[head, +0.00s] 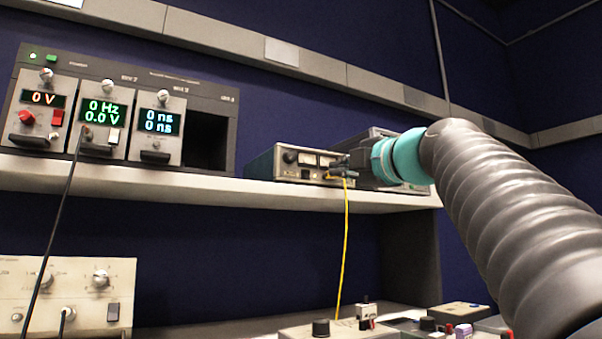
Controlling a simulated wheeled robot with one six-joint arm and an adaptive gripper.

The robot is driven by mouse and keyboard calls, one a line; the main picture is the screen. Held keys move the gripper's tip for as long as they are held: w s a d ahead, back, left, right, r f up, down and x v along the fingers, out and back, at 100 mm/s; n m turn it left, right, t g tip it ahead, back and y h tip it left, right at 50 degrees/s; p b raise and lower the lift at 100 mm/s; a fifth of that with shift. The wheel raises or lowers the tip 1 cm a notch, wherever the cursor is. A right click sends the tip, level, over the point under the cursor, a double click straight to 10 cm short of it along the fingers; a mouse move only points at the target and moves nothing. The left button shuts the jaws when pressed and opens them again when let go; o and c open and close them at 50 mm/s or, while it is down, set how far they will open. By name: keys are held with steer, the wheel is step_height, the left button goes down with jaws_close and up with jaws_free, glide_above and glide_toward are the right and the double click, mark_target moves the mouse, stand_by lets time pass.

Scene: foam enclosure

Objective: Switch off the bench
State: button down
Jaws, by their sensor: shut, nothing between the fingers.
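The bench's instrument rack (225,97) stands on the shelf at the left, with a green lamp and a green button (51,58) lit near its POWER label. Its three modules are lit: the left module (62,87) reads 0 V, the middle module (118,92) reads 0 Hz and 0.0 V, and the right module (176,98) reads 0 ns twice. A small meter box (262,168) sits on the shelf right of the rack.
A yellow cable (345,240) hangs from near my gripper to the lower bench. A black cable (62,205) hangs from the middle module. A cream panel (65,280) stands lower left. Small boxes (365,312) crowd the lower bench. An instrument behind my gripper is partly hidden.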

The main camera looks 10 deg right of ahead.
mark_target(308, 172)
steer(key=p+x, duration=0.3)
steer(key=x, duration=0.6)
